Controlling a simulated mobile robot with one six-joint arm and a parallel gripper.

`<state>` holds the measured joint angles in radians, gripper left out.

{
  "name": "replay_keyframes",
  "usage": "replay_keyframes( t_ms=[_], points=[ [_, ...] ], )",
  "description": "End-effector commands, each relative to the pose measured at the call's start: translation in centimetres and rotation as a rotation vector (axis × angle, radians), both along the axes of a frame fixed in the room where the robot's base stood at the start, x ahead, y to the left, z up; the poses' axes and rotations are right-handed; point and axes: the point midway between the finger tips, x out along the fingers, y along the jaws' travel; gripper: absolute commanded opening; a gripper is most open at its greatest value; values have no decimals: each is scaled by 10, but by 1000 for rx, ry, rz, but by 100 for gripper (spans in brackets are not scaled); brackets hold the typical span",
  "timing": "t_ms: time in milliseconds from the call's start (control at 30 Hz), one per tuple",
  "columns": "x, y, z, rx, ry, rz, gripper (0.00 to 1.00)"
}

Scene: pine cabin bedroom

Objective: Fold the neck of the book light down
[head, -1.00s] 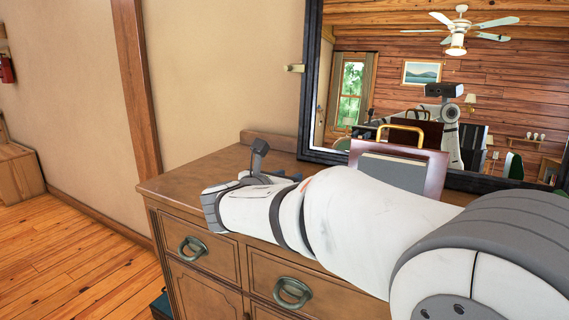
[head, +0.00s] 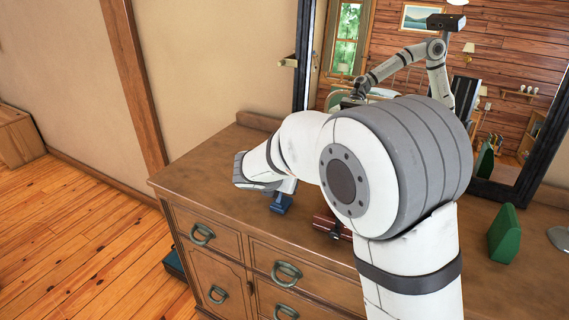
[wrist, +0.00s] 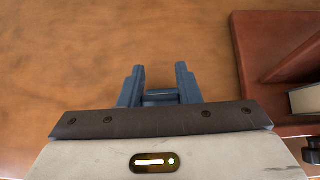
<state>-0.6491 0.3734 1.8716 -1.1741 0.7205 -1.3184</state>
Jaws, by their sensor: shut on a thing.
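My gripper (wrist: 160,84) points down at the dresser top. In the wrist view its two blue fingers stand a little apart, with a short blue-grey piece between them low down. In the head view the gripper (head: 280,203) is a small blue shape under my wrist, just above or touching the wood. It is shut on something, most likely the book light. The light is mostly hidden by my fingers and wrist, so I cannot make out its neck or the angle of the neck.
A dark red, book-like thing (head: 328,226) lies right of my gripper on the dresser (head: 215,170); it also shows in the wrist view (wrist: 265,70). A mirror rises behind. The dresser's left part is clear.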

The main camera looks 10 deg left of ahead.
Motion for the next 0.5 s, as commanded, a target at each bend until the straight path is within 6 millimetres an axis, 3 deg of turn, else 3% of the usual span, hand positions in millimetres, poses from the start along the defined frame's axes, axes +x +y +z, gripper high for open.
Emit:
replay_keyframes(
  t_ms=[33,500],
  points=[
    [1,-1,8,5,26,-1,8],
    [7,-3,-3,71,228,-1,8]
  ],
)
